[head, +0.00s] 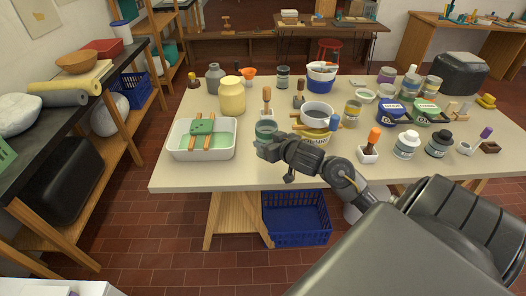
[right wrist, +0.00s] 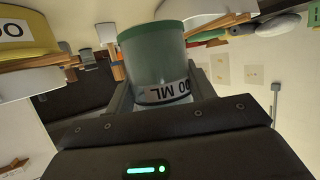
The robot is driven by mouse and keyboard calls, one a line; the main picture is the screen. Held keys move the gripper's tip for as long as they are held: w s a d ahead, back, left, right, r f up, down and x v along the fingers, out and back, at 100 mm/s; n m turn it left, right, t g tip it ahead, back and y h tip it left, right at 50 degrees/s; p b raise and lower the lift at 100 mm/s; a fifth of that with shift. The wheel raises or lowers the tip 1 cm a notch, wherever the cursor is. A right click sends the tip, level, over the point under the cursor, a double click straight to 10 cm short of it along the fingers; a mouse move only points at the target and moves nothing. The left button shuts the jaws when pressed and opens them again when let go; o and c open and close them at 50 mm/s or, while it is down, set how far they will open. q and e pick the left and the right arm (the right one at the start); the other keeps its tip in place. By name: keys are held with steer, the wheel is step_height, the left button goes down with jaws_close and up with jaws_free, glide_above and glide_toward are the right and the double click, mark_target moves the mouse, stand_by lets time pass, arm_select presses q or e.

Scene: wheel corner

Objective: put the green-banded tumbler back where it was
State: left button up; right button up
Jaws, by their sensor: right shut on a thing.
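The green-banded tumbler (right wrist: 155,65) is a grey-green cup with a darker green band at its rim and a partly visible "ML" label. In the head view the tumbler (head: 265,130) shows just beyond my right gripper (head: 268,147), near the middle of the table. My right gripper (right wrist: 160,98) is shut on it, with a finger on each side in the right wrist view. I cannot tell whether its base touches the table. My left gripper is not in view.
A white tray (head: 176,155) with a green block on wooden sticks stands left of the tumbler. A yellow jar (head: 231,95) is behind. A labelled bucket (head: 317,118) stands close on the right. An orange-topped tool in a white holder (head: 368,152) is farther right. The front table strip is clear.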

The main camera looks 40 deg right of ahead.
steer(key=w+d+f, duration=0.1)
steer(key=w+f, duration=0.1)
steer(key=w+d+f, duration=0.1)
steer(key=w+f, duration=0.1)
steer(key=w+d+f+b, duration=0.1)
steer(key=w+f, duration=0.1)
steer(key=shift+w+d+f, duration=0.35)
steer(key=shift+w+f, duration=0.05)
steer(key=shift+w+d+f, duration=0.1)
steer(key=shift+w+f, duration=0.05)
steer(key=shift+f, duration=1.6)
steer(key=shift+f, duration=0.1)
steer(key=o, duration=1.2)
steer(key=shift+f, duration=0.1)
steer(key=shift+o, duration=0.5)
steer(key=shift+s+r, duration=0.2)
steer(key=shift+r, duration=0.05)
steer(key=v, duration=1.1)
steer(key=shift+s, duration=0.3)
